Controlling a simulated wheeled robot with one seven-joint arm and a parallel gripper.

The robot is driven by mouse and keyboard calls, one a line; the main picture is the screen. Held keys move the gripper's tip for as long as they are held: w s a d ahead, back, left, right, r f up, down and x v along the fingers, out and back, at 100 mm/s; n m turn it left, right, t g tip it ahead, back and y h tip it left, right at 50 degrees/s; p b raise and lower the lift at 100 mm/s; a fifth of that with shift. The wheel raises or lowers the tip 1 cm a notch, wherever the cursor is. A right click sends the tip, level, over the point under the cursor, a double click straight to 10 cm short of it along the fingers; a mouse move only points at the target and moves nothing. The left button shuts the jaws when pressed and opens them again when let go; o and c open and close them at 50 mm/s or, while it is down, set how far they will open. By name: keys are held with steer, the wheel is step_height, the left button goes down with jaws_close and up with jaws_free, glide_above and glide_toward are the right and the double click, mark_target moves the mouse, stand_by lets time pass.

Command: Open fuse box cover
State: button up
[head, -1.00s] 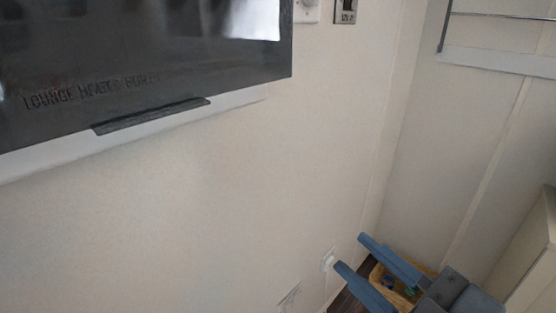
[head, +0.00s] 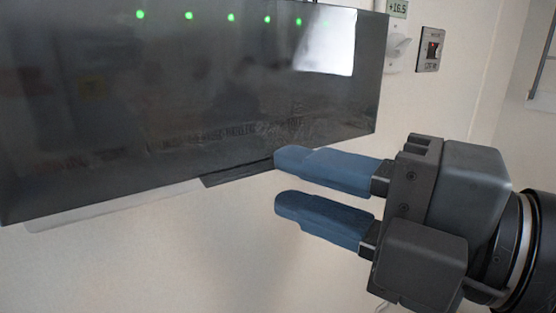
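The fuse box cover (head: 120,130) is a dark, glossy, smoked panel on the wall, filling the upper left of the head view. It looks closed, with a row of green lights showing along its top. A dark lip (head: 235,178) runs along part of its bottom edge. My gripper (head: 276,181) comes in from the right, its two blue fingers pointing left and spread apart with nothing between them. The upper fingertip overlaps the right end of the lip in the picture; I cannot tell whether they touch. The lower finger is below the lip, in front of the wall.
A metal switch plate (head: 429,50) and a white knob fitting (head: 398,48) are on the wall just right of the cover. The cream wall (head: 150,260) below the cover is clear.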

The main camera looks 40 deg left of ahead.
mark_target(262, 172)
steer(key=shift+a+p, duration=0.35)
steer(key=shift+a, duration=1.2)
jaws_close()
stand_by(0.3)
